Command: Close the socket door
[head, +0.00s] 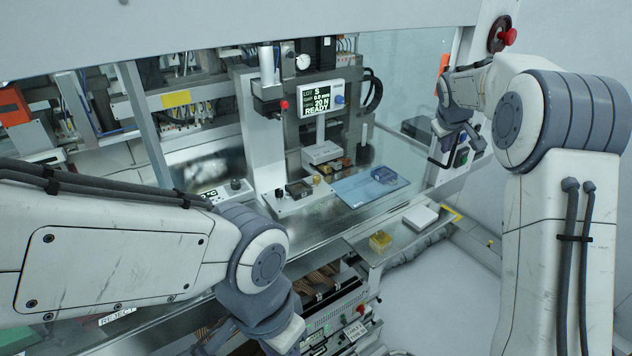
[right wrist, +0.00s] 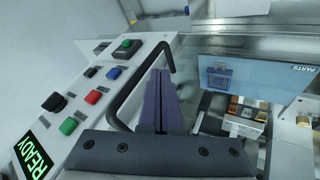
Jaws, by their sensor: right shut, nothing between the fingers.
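My right gripper (head: 441,132) is at the right of the work area, beside the control panel. In the right wrist view its purple fingers (right wrist: 160,100) are together with nothing between them. A black bar handle (right wrist: 125,100) curves around the left and far side of the fingers; I cannot tell whether they touch. The handle also shows in the head view (head: 434,161). Small fixtures with dark and gold parts (head: 299,189) stand below the press, away from the gripper; I cannot clearly tell which part is the socket door.
A blue parts mat (head: 352,190) with a blue block (head: 383,175) lies in the middle. The press display (head: 320,98) reads READY. The control panel (right wrist: 85,95) with coloured buttons is close beside the right fingers.

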